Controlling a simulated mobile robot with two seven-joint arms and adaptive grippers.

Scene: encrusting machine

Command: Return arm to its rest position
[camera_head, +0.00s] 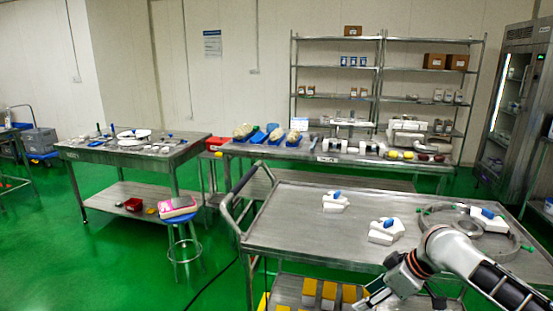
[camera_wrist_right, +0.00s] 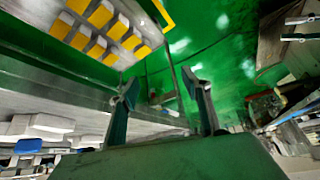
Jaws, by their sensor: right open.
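My right arm comes in from the lower right in the head view. My right gripper (camera_head: 368,295) hangs at the near edge of the metal cart (camera_head: 285,222), low and in front of its top. In the right wrist view the two fingers of the right gripper (camera_wrist_right: 164,95) stand apart with nothing between them; green floor shows through the gap. My left gripper is not in the head view.
White parts with blue pieces (camera_head: 335,202) and (camera_head: 386,231) lie on the cart, and a metal ring (camera_head: 470,226) lies near my forearm. Yellow-and-white blocks (camera_head: 329,292) sit on the lower shelf. A blue stool (camera_head: 181,218) stands left; the cart's left top is clear.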

